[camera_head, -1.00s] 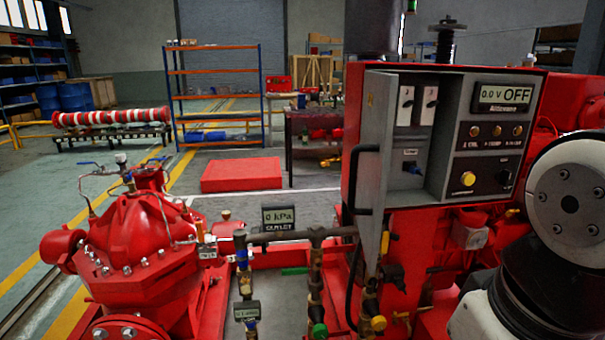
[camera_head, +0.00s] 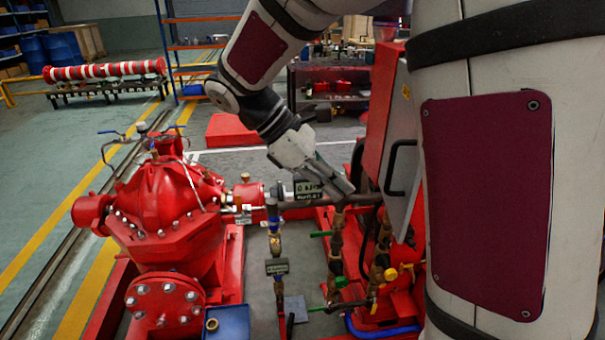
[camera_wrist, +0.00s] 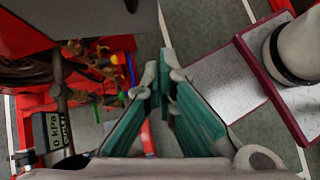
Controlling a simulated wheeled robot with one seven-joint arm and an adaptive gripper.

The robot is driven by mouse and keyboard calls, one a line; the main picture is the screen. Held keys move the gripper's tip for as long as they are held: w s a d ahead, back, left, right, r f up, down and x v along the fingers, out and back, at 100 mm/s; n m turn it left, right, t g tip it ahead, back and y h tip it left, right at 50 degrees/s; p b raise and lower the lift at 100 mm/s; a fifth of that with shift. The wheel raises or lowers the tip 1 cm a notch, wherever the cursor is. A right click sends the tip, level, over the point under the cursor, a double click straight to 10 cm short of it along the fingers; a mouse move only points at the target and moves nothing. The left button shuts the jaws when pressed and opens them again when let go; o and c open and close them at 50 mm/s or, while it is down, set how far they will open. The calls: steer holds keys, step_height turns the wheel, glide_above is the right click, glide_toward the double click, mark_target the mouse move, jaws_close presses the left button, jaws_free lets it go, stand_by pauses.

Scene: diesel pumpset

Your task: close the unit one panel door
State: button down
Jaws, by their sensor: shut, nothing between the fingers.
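The unit one panel door (camera_head: 400,205) is a grey panel with a black handle (camera_head: 392,168), beside the red control box (camera_head: 378,125) in the head view. My arm hides most of the box front, so I cannot tell the door's full angle. My gripper (camera_head: 345,188) is left of the handle, apart from it, above the pipework. In the wrist view my gripper (camera_wrist: 166,72) has its green-padded fingers shut and empty. A grey surface (camera_wrist: 105,18) fills the top left there, probably the door.
The red pump (camera_head: 160,215) stands at left. A red block (camera_head: 228,129) lies on the floor behind.

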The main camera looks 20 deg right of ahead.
steer(key=w, duration=0.1)
steer(key=p, duration=0.1)
glide_toward(400, 227)
step_height(400, 227, down, 4)
steer(key=a, duration=0.1)
steer(key=shift+s+d+n+p, duration=0.15)
steer(key=shift+s+d, duration=0.1)
steer(key=shift+d, duration=0.35)
steer(key=shift+s+d+n+p, duration=0.1)
steer(key=shift+s+d, duration=0.1)
steer(key=shift+d, duration=0.4)
steer(key=shift+s+d+n+p, duration=0.15)
steer(key=shift+s+d, duration=0.1)
steer(key=shift+d, duration=0.35)
steer(key=shift+s+d+r, duration=0.1)
